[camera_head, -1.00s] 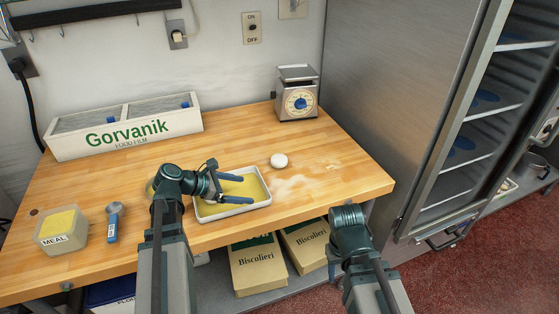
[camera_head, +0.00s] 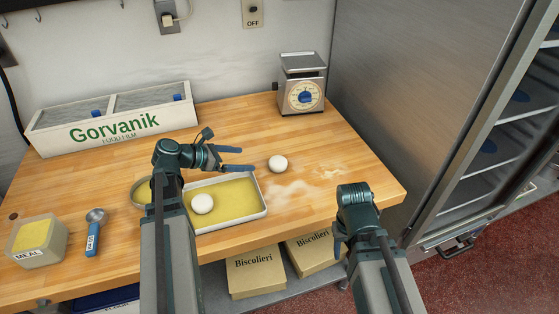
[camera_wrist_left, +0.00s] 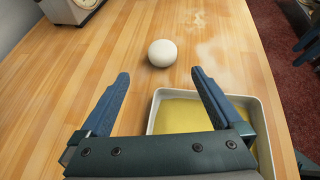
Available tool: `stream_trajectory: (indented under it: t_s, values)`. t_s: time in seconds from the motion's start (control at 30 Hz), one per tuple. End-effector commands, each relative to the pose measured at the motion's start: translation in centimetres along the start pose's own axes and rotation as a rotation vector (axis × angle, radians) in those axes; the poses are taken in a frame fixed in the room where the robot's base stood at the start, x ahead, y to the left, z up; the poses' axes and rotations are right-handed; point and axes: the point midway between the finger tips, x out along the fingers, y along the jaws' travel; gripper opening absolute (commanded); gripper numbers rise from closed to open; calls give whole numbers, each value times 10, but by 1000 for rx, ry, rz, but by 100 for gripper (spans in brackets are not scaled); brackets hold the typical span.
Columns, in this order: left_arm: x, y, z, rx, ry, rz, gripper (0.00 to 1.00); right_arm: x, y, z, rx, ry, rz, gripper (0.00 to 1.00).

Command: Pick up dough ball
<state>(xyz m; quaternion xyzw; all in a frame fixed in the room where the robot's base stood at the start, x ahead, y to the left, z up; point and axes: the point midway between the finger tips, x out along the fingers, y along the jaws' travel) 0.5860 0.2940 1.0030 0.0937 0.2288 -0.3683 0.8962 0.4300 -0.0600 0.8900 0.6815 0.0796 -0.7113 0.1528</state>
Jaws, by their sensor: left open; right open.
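A white dough ball (camera_head: 278,163) lies on the wooden worktop right of the shallow white tray (camera_head: 263,211). A second dough ball (camera_head: 202,203) rests on the tray's yellow floor. My left gripper (camera_head: 246,159) is open and empty above the worktop, its fingers pointing right toward the ball on the wood. In the left wrist view, that ball (camera_wrist_left: 162,53) sits just beyond the gap between the open fingers (camera_wrist_left: 160,73), apart from them. My right gripper (camera_head: 340,246) hangs in front of the worktop's front edge, away from both balls; its fingers are mostly hidden.
A scale (camera_head: 302,84) stands at the back right. A Gorvanik film box (camera_head: 112,128) stands at the back left. A meal tub (camera_head: 38,241) and a scoop (camera_head: 94,230) are at the left. Floury wood right of the loose ball is clear.

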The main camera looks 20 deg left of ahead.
Motion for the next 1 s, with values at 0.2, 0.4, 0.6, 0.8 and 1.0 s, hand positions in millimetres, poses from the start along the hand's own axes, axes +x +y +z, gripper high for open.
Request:
stream_trajectory:
  t_s: [0.2,0.4,0.6,0.8,1.0]
  values:
    - [38,0,-4,3,0,-4,100,22,-2,-1,0,0,0,50]
    - [71,0,-4,2,1,-3,100,37,-4,-2,0,0,0,50]
    - [85,0,-2,1,1,-1,100,42,-4,-2,0,0,0,50]
    - [86,-1,-1,1,1,-1,100,42,-4,-2,0,0,0,50]
    - [105,-2,-8,1,0,-1,100,57,-6,-3,0,0,0,50]
